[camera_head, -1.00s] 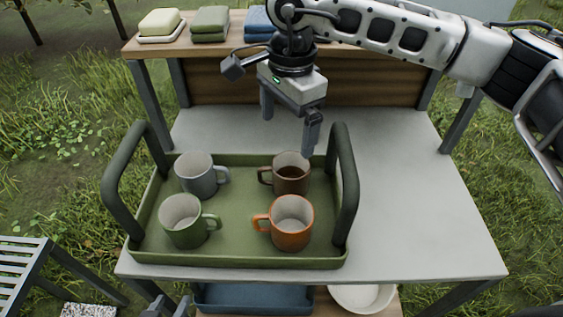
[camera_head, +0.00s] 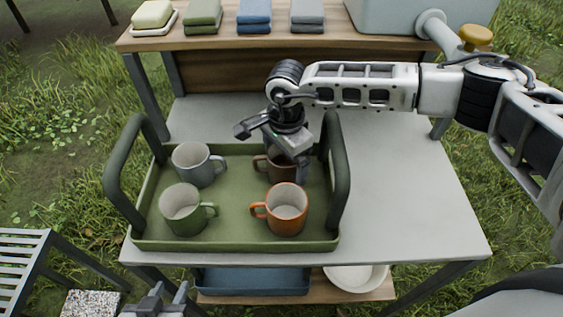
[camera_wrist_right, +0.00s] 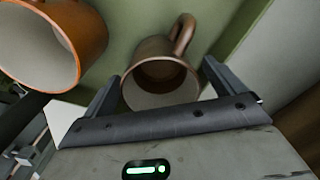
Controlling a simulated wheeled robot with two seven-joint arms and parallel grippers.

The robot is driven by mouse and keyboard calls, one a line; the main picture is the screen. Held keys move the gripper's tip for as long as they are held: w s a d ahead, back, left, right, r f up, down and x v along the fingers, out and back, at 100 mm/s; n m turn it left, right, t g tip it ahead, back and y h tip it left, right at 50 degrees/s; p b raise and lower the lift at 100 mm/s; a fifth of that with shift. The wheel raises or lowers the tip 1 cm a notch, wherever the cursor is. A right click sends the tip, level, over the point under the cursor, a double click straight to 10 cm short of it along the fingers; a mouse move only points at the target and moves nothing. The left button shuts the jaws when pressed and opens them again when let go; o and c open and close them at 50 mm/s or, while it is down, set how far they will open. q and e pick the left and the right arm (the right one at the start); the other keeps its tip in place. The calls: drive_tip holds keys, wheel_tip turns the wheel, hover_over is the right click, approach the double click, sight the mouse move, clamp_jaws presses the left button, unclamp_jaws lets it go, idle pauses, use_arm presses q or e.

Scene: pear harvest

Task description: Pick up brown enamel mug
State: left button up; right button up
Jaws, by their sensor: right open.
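The brown enamel mug (camera_head: 272,166) stands in the back right part of the green tray (camera_head: 235,243), partly hidden behind my right gripper. My right gripper (camera_head: 288,172) is open, pointing down at the mug. In the right wrist view the brown mug (camera_wrist_right: 160,82) shows its open rim between the two spread fingers (camera_wrist_right: 160,75), its handle pointing to the top of the picture. I cannot tell whether a finger touches it. My left gripper (camera_head: 162,302) shows only partly at the bottom edge; its opening is unclear.
An orange mug (camera_head: 286,212) stands just in front of the brown one, also in the wrist view (camera_wrist_right: 75,50). A grey mug (camera_head: 195,165) and a green mug (camera_head: 183,212) stand to the left. Tall tray handles (camera_head: 338,175) rise at both sides. The table's right side (camera_head: 405,205) is clear.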

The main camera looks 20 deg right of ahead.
drive_tip(key=shift+f, duration=0.8)
drive_tip(key=c, duration=1.2)
drive_tip(key=shift+o, duration=0.2)
drive_tip(key=shift+a, duration=0.1)
